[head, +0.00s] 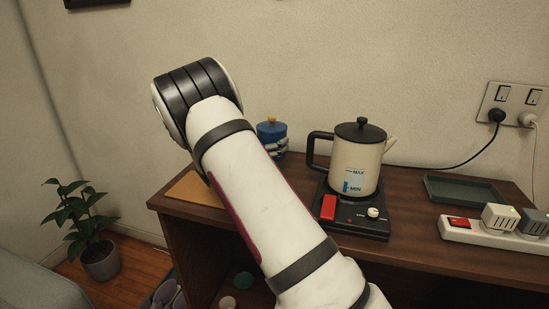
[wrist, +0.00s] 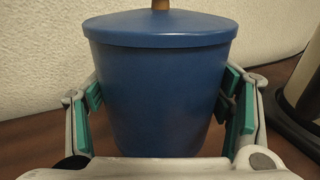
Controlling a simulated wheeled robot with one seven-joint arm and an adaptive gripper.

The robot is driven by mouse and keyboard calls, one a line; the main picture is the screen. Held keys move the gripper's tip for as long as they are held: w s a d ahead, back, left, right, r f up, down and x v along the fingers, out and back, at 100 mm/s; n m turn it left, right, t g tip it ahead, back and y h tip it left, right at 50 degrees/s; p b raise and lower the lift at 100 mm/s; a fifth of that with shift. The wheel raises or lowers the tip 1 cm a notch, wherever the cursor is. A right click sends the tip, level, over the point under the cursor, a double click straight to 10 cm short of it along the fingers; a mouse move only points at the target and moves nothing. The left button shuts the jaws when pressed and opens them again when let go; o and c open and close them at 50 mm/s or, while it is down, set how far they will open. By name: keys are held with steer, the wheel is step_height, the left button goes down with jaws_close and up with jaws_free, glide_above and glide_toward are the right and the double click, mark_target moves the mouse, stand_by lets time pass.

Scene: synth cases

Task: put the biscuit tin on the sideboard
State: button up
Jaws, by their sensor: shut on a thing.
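The biscuit tin (wrist: 160,85) is blue with a flat lid and a brown knob, and it fills the middle of the wrist view. The green pads of my gripper (wrist: 162,98) are on both its sides; the gripper is shut on it. In the head view the tin (head: 270,129) is upright near the wall, left of the kettle, partly hidden by my gripper (head: 281,146) and arm. The sideboard (head: 420,255) is dark brown wood. Whether the tin's base touches its top is hidden.
A cream kettle (head: 357,165) stands on a black base (head: 352,222) close right of the tin. A tan board (head: 193,188) lies at the sideboard's left end, partly behind my arm. A dark tray (head: 475,188) and a power strip (head: 490,236) are at right.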

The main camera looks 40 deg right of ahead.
steer(key=shift+f+b, duration=0.35)
steer(key=shift+f, duration=1.65)
steer(key=shift+a+f, duration=0.1)
steer(key=o, duration=1.5)
